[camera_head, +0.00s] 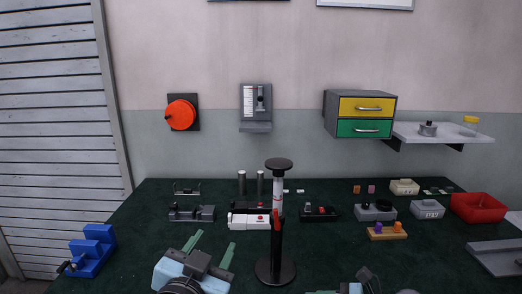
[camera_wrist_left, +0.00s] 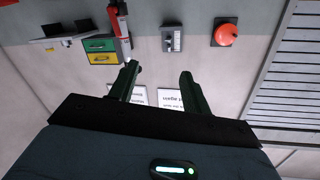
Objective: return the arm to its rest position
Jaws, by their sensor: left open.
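My left gripper (camera_head: 212,246) is at the lower left of the head view, over the front part of the dark green table. Its two green fingers are apart with nothing between them. In the left wrist view the open fingers (camera_wrist_left: 157,85) point toward the wall, with only bare wall and white signs behind them. Part of my right arm (camera_head: 352,288) shows at the bottom edge of the head view. Its fingers are mostly cut off, so I cannot tell their state.
A blue holder (camera_head: 93,250) sits at the left edge. Several fixtures (camera_head: 192,212) line the table behind. A red bin (camera_head: 478,208) is at right.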

